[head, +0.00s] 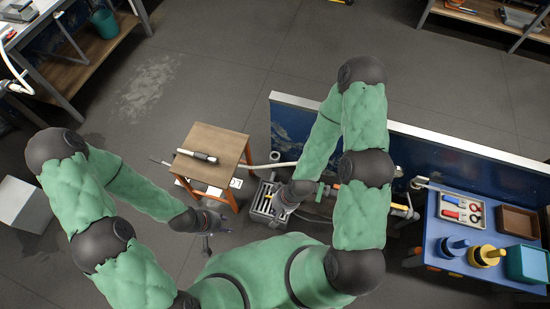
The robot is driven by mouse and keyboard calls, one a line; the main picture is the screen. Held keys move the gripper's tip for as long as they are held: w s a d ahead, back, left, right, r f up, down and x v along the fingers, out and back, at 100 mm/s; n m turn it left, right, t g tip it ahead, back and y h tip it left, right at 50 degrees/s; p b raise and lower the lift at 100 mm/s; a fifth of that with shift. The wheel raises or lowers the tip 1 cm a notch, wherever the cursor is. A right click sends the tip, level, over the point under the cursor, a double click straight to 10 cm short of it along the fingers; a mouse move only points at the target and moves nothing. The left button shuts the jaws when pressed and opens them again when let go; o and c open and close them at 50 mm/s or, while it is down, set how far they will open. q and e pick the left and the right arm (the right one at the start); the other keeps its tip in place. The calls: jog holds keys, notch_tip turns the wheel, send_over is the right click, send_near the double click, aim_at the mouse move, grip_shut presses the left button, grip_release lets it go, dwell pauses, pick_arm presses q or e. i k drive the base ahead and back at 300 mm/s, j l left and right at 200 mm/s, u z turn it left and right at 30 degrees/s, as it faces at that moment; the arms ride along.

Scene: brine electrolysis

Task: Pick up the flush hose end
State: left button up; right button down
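A pale hose (268,166) runs from beside the small wooden stool (222,141) to the right, past a grey slotted crate (264,203). A small pale ring-like piece (275,157) shows just above it; I cannot tell whether this is the flush hose end. My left gripper (217,241) is below the stool in the picture, apart from the hose, and looks open and empty. My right gripper (281,208) is over the grey crate; its fingers are too small and dark to read.
A blue bench (430,245) at right holds a tray of red-handled tools (461,212), a brown bin (517,222), a teal bin (527,263) and blue and yellow pieces. A long low panel (450,152) stands behind. Grey floor is open at the upper middle.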

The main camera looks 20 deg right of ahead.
aim_at(204, 157)
jog(key=i+j, duration=0.1)
jog(key=j, duration=0.4)
jog(key=i+j, duration=0.1)
jog(key=j, duration=0.4)
jog(key=i+j, duration=0.1)
jog(key=j, duration=0.45)
jog(key=i+j+z, duration=0.1)
jog(key=j, duration=0.4)
jog(key=i+j, duration=0.1)
jog(key=j, duration=0.4)
